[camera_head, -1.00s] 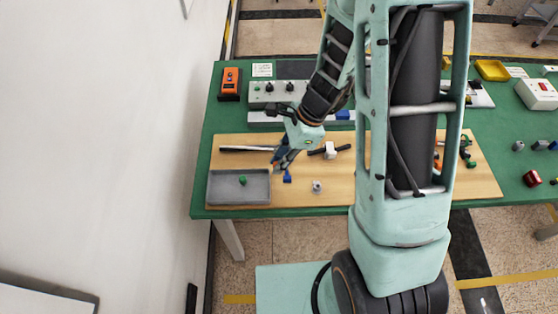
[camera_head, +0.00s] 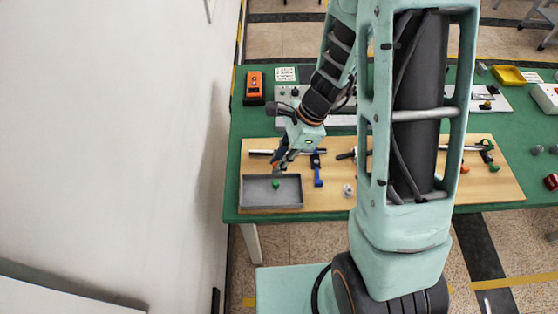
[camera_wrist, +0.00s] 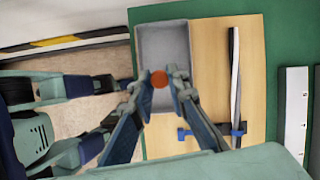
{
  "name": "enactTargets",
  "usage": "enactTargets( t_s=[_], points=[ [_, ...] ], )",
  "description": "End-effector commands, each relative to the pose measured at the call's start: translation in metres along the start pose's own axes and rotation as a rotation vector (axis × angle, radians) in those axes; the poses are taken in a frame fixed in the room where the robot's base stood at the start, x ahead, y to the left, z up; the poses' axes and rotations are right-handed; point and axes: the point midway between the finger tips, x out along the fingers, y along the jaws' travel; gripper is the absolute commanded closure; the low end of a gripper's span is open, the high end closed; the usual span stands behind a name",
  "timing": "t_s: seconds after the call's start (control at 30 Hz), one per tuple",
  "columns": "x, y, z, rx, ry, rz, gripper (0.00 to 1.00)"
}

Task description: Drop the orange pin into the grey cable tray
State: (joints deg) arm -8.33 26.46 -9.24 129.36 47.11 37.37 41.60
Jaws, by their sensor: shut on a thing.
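My gripper (camera_head: 279,168) is at the tray's back edge in the head view, pointing down. In the wrist view my gripper (camera_wrist: 158,86) is shut on the orange pin (camera_wrist: 159,79), whose round end shows between the fingertips. The pin appears over the grey tray (camera_wrist: 163,45), towards one end of it. In the head view I cannot make out the pin.
A small grey part (camera_head: 348,190) lies further right. An orange device (camera_head: 254,87) and a grey control panel are at the back of the green table (camera_head: 236,130).

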Motion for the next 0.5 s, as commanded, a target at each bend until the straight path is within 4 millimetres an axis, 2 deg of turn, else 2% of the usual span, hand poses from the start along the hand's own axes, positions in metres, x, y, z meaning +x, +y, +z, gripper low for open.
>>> enactTargets(
  t_s=[0.27,0.5],
  points=[
    [0.02,0.001,-0.009,0.002,0.0,0.002,1.0],
    [0.048,0.0,-0.02,0.001,0.0,0.0,1.0]
  ],
)
